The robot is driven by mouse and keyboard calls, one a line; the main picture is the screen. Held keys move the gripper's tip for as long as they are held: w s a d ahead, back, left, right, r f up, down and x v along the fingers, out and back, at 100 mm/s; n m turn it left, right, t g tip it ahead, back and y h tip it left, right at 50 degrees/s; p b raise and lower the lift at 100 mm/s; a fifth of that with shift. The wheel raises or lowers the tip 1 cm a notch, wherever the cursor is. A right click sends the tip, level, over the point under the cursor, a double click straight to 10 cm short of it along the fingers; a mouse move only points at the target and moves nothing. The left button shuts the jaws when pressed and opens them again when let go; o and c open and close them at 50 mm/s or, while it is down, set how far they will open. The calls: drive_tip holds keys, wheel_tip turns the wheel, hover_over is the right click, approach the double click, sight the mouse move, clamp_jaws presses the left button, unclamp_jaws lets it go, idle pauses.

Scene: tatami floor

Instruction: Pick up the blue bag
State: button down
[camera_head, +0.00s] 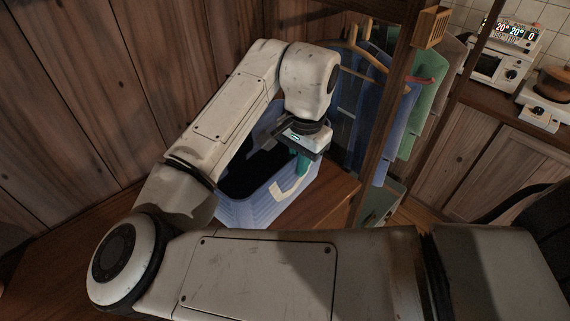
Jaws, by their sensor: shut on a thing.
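The blue bag (262,207) stands open-topped on the wooden surface in the middle of the view, with a dark interior and a pale handle (291,185) on its near right side. My gripper (303,163) is at the bag's right rim, pointing down, just above the pale handle. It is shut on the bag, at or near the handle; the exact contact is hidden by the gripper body. My arm covers the bag's left and far left parts.
A wooden panel wall (75,80) stands close on the left and behind. Hanging clothes (405,125) and a wooden post (383,120) are close on the right. A counter with a small oven (497,68) and a pot (553,84) is at the far right.

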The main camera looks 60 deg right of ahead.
drive_tip(key=shift+r, duration=0.6)
drive_tip(key=s+a+r, duration=0.2)
drive_tip(key=s+r, duration=0.4)
drive_tip(key=s+a+r, duration=0.2)
drive_tip(key=s+r, duration=0.3)
drive_tip(key=s, duration=0.2)
drive_tip(key=shift+a+r, duration=0.35)
drive_tip(key=shift+a, duration=0.05)
drive_tip(key=shift+s, duration=0.1)
